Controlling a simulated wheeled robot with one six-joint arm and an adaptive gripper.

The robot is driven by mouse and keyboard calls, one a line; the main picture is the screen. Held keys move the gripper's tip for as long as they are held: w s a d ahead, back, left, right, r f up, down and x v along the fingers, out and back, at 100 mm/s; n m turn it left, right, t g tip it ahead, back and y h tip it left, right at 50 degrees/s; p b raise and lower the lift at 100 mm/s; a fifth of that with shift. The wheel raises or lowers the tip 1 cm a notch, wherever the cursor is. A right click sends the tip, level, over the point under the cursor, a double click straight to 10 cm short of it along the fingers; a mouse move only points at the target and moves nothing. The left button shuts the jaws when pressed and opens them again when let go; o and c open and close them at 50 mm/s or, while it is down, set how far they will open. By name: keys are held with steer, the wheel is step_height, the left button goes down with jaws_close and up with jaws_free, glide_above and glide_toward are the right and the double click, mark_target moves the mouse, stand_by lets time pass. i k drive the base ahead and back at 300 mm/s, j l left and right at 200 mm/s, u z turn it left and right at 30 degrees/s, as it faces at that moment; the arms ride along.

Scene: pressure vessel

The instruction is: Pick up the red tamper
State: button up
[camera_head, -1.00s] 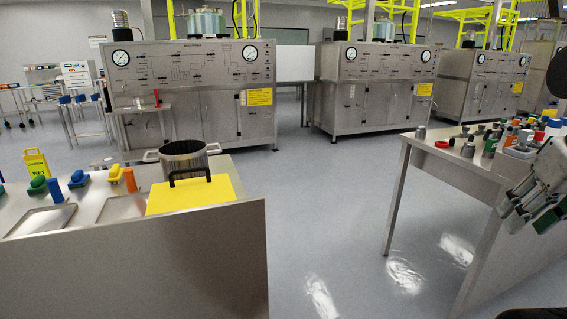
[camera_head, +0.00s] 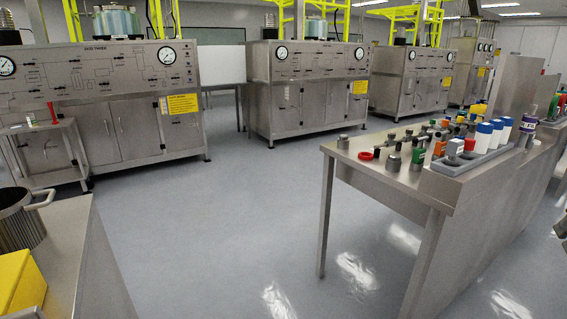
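A small upright red object (camera_head: 52,113), which may be the red tamper, stands on a low steel side table (camera_head: 38,127) at the left, in front of the nearest console. It is too small to make out its exact shape. Only a dark sliver of what seems to be my gripper (camera_head: 561,228) shows at the right edge. It is far from the red object, and its fingers are cut off by the frame, so its opening is hidden.
A steel bench (camera_head: 400,181) at right carries bottles, metal fittings and a red ring (camera_head: 366,155). At lower left, another bench (camera_head: 85,245) holds a metal pot (camera_head: 20,222) and a yellow box (camera_head: 18,283). Clear floor (camera_head: 215,215) lies between them. Steel consoles line the back.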

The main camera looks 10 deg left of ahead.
mark_target(51, 105)
steer(key=i+l+u, duration=0.1)
steer(key=i+u, duration=0.2)
steer(key=i, duration=0.15)
steer(key=i+l+u, duration=0.15)
steer(key=i+u, duration=0.15)
steer(key=i, duration=0.2)
steer(key=i+j+u, duration=0.1)
steer(key=i+u, duration=0.3)
steer(key=i, duration=0.25)
steer(key=i+u, duration=0.45)
steer(key=i, duration=0.2)
steer(key=i+u, duration=0.15)
steer(key=i, duration=0.6)
steer(key=i+u, duration=0.15)
steer(key=i, duration=0.6)
steer(key=i+l+u, duration=0.15)
steer(key=i, duration=0.6)
steer(key=i+u, duration=0.15)
steer(key=i, duration=0.6)
steer(key=i+u, duration=0.2)
steer(key=i, duration=0.55)
steer(key=i+l+u, duration=0.15)
steer(key=i, duration=1.15)
steer(key=i+l+u, duration=0.3)
steer(key=i+l, duration=0.25)
steer(key=i+l+u, duration=0.3)
steer(key=i+l, duration=0.4)
